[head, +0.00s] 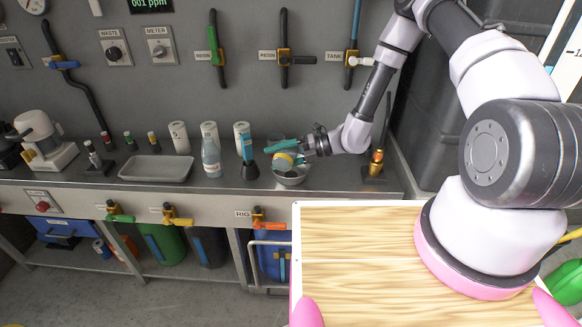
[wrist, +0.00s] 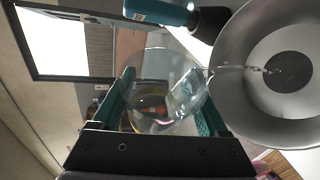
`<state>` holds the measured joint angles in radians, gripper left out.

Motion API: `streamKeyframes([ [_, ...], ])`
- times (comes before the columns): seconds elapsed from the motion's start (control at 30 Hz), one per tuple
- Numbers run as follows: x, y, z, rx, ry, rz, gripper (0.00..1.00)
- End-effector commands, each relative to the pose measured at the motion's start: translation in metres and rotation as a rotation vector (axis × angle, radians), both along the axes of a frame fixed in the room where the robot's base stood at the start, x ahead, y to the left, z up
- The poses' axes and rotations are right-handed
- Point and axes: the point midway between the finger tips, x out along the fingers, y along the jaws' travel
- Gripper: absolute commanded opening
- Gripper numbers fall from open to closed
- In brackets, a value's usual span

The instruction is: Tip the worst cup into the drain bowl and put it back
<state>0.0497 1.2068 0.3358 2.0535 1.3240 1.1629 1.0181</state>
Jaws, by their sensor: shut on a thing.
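My gripper (head: 286,153) is at the back bench, with its teal fingers shut on a clear cup (head: 283,162). In the wrist view the cup (wrist: 160,82) sits between the fingers (wrist: 160,100), tipped over, with clear liquid inside. A thin stream runs from its rim toward the dark centre of the drain bowl (wrist: 228,98). In the head view the grey metal bowl (head: 292,180) stands on the bench just below the cup. A clear vessel (head: 276,141) shows behind the gripper, partly hidden.
A teal-and-black tool (head: 248,158) stands close left of the bowl. A clear bottle (head: 211,158), white labelled cylinders (head: 179,138) and a grey tray (head: 156,168) are further left. A brass fitting on a stand (head: 376,165) is to the right. Hoses hang on the wall behind.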

Motion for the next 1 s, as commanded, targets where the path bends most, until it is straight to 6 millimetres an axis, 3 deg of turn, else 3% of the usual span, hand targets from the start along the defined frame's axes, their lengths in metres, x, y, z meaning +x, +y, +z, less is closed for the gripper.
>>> streamKeyframes([
  [1.0, 0.0028, 0.0004, -0.0041, 0.064, 0.210, 0.001, 0.18],
])
